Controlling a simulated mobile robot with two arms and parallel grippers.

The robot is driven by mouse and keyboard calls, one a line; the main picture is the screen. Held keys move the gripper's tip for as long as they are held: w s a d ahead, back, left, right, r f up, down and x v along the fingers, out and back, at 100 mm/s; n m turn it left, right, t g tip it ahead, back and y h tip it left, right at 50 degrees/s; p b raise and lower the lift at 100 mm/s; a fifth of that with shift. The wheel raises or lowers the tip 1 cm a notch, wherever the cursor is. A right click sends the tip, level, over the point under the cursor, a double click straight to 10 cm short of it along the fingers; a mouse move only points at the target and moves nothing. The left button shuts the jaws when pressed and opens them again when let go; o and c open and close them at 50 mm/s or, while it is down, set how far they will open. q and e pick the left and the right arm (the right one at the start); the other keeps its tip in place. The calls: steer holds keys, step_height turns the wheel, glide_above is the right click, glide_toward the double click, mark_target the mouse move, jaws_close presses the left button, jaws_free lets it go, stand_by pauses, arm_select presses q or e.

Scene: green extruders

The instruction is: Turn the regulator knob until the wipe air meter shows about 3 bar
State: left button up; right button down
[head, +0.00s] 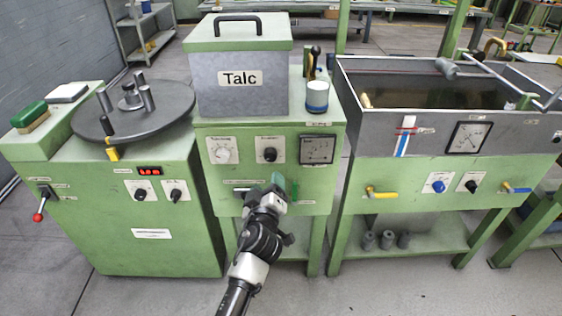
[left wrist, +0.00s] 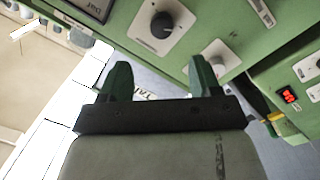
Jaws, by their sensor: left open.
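The regulator knob (head: 270,154) is a black knob on a white plate in the middle of the green panel under the Talc box; it also shows in the left wrist view (left wrist: 162,25). To its right in the head view is a square dark-framed meter (head: 318,150), apparently the wipe air meter; its needle is too small to read. The meter's edge with upside-down "bar" lettering shows in the left wrist view (left wrist: 90,8). My left gripper (head: 283,186) is open and empty, just below the knob and apart from it. My right gripper is not in view.
A white-plated dial (head: 222,150) sits left of the knob. The Talc box (head: 240,95) and a blue-white cup (head: 317,97) stand above the panel. A turntable machine (head: 140,220) is at left, a water tank bench (head: 430,150) at right.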

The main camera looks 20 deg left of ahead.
mark_target(270, 158)
arm_select(q)
steer(key=x, duration=0.8)
steer(key=shift+w+a, duration=0.15)
steer(key=shift+w, duration=0.2)
steer(key=shift+w+a, duration=0.15)
steer(key=shift+w, duration=0.5)
steer(key=shift+c, duration=0.3)
steer(key=c, duration=0.9)
steer(key=shift+o, duration=0.2)
